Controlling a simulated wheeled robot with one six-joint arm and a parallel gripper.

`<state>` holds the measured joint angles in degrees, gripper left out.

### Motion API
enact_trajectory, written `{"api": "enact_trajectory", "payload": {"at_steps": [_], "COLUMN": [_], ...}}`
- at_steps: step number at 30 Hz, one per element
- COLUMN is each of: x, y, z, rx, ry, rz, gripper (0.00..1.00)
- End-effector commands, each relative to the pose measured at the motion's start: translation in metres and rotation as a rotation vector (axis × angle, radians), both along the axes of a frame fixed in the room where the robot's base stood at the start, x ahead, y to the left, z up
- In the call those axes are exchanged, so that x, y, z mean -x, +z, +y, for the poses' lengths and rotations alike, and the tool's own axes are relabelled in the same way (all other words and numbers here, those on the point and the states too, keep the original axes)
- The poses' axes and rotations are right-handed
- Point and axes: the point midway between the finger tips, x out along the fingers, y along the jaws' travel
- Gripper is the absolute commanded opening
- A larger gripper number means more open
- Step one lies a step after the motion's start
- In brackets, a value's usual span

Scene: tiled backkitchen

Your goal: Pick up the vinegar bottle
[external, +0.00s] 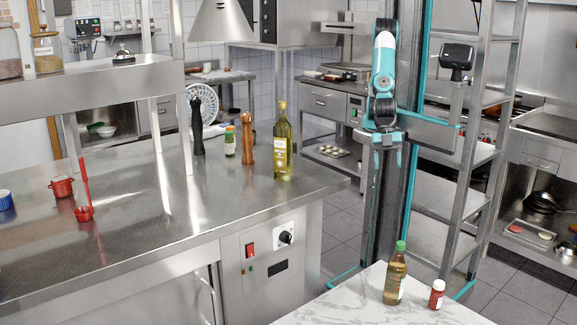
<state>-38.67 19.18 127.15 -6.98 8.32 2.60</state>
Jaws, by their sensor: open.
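A bottle of amber liquid with a green cap (396,274), which looks like the vinegar bottle, stands upright on a white marble-topped table (350,306) at the bottom right. Its label is too small to read. My gripper (383,146) is at the end of my teal and white arm, well above the table and the bottle in the picture, and apart from both. It is open with nothing seen in it.
A small red bottle with a white cap (436,294) stands just right of the amber bottle. On the steel counter (130,215) at left are an oil bottle (282,145), a wooden mill (248,142), a dark mill (196,127) and red pots. A steel rack (480,150) stands right of my arm.

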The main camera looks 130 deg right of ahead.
Motion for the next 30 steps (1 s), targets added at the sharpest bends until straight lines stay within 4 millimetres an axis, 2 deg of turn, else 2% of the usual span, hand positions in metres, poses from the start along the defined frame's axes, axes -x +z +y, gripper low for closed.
{"api": "enact_trajectory", "payload": {"at_steps": [1, 3, 7, 14, 24, 30], "x": [-0.005, -0.012, -0.017, -0.025, -0.054, -0.064], "y": [-0.029, -0.052, -0.079, -0.103, -0.165, -0.187], "z": [0.022, 0.044, 0.071, 0.087, 0.115, 0.125], "rx": [0.008, 0.008, 0.004, 0.003, 0.003, 0.001], "ry": [0.023, 0.041, 0.067, 0.078, 0.076, 0.076], "rz": [-0.031, -0.084, -0.151, -0.177, -0.175, -0.177], "gripper": [0.63, 0.63, 0.63, 0.63, 0.63, 0.63]}}
